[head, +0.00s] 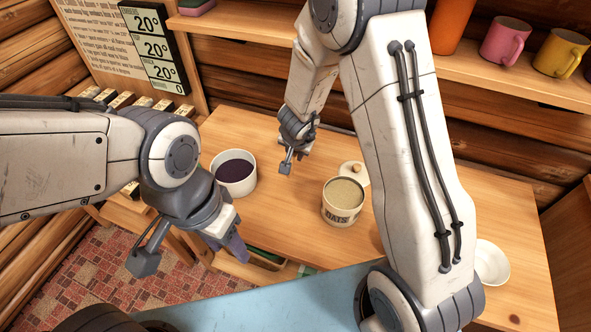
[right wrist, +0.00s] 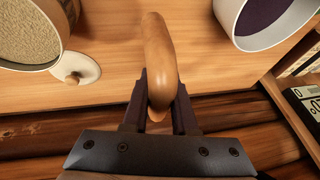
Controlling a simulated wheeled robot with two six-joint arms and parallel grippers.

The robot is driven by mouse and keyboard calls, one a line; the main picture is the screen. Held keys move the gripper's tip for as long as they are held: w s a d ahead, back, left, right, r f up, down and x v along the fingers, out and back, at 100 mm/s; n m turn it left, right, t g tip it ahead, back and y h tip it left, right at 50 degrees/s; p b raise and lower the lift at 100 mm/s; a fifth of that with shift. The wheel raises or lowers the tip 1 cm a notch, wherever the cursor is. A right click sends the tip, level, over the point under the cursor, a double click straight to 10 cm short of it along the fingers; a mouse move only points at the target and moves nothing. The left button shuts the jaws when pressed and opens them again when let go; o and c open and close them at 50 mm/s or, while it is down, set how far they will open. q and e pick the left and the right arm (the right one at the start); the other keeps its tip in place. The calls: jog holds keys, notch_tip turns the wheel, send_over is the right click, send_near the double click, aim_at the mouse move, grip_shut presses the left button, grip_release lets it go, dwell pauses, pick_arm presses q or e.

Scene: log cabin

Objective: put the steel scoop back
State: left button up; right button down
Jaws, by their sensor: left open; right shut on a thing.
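My right gripper (head: 294,160) is above the table between a white bowl and an oats canister. In the right wrist view the right gripper (right wrist: 158,112) is shut on a tan, curved, wood-like piece (right wrist: 160,55). No steel part of it shows, so I cannot tell if it belongs to the scoop. The oats canister (head: 342,215) stands open and full of pale grain. Its white lid (head: 362,176) with a wooden knob lies behind it. The white bowl (head: 247,188) holds something dark purple. My left gripper (head: 190,258) is open and empty beyond the table's front left edge.
A partly open drawer (head: 262,272) is below the front of the wooden table (head: 275,225). A small white dish (head: 492,265) is at the right. A shelf with a pink mug (head: 503,43) and a yellow mug (head: 560,54) runs along the back wall.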

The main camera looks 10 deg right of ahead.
jog(key=shift+f+b, duration=4.75)
jog(key=shift+f, duration=0.6)
jog(key=c, duration=0.7)
grip_release()
jog(key=shift+r, duration=0.1)
